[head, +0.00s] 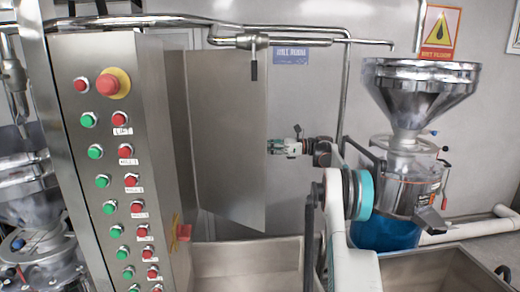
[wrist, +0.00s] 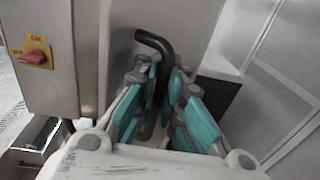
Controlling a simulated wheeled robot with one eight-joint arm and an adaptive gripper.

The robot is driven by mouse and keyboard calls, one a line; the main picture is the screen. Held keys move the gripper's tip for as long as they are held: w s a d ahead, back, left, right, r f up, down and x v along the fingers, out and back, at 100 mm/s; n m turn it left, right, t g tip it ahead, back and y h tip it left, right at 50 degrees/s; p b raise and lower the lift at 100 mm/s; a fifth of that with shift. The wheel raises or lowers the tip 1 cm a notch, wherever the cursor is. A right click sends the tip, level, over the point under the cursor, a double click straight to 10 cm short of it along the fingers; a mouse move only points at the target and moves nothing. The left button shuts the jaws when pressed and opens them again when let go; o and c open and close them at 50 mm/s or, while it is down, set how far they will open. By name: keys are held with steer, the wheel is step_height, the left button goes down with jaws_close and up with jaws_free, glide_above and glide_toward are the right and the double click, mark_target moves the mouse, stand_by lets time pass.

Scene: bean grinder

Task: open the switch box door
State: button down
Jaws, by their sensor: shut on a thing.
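The switch box (head: 160,130) is a tall steel cabinet with a button panel on its front, at the left of the head view. Its side also shows in the wrist view (wrist: 85,60). The grey metal door (head: 232,140) stands out to the right of the box at an angle, its lower edge slanting down to the right. My gripper (head: 272,147) is at the door's right edge. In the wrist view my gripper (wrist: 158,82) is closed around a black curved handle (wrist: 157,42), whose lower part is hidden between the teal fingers. The handle is hidden in the head view.
A red rotary switch on a yellow plate (wrist: 36,57) sits on the box side. Steel pipes (head: 200,25) cross above the door. A grinder with a funnel (head: 415,100) stands at right. Steel bins (head: 245,262) lie below the door and at lower right.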

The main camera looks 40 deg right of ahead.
steer(key=shift+d, duration=0.35)
stand_by(0.3)
steer(key=c, duration=2)
jaws_free()
steer(key=shift+d, duration=0.1)
steer(key=shift+o, duration=0.2)
steer(key=v, duration=0.7)
steer(key=shift+s+d, duration=0.2)
steer(key=shift+d, duration=0.05)
